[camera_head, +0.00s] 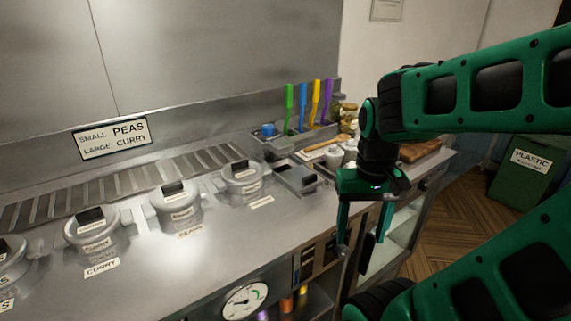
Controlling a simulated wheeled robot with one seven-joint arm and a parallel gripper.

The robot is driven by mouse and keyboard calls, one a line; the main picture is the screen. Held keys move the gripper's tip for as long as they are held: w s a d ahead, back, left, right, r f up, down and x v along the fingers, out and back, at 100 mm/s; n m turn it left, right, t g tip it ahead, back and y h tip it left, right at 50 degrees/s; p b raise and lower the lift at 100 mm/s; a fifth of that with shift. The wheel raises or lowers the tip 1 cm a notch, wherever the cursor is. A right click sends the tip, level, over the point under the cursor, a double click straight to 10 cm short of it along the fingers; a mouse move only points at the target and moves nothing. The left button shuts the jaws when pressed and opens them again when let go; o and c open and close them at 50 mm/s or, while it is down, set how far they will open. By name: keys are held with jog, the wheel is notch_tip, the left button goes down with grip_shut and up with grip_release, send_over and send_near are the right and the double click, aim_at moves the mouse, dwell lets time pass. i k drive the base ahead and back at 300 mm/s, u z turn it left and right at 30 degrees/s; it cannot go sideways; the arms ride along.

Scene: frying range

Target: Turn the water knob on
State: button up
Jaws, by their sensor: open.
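My gripper (362,245) is on the right, pointing down in front of the counter's front edge. Its two green fingers are apart, with a dark, narrow shape showing between or just behind them; I cannot tell what it is. I cannot make out a water knob for certain. On the counter's front panel, a round white gauge (245,301) with a green mark shows at the bottom. Small coloured items, including an orange one (287,304), sit under the panel, too small to identify. My arm hides part of the counter's right end.
Several lidded pots, one labelled CURRY (90,235), stand in the steel counter (215,235). Upright coloured handles (302,104) and a wooden board (424,149) are at the back right. A green PLASTIC bin (525,180) stands beyond open wooden floor (462,212).

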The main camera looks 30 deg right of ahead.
aim_at(268, 130)
jog(key=k, duration=1.05)
jog(key=z, duration=0.45)
jog(key=i, duration=1.5)
jog(key=u, duration=0.5)
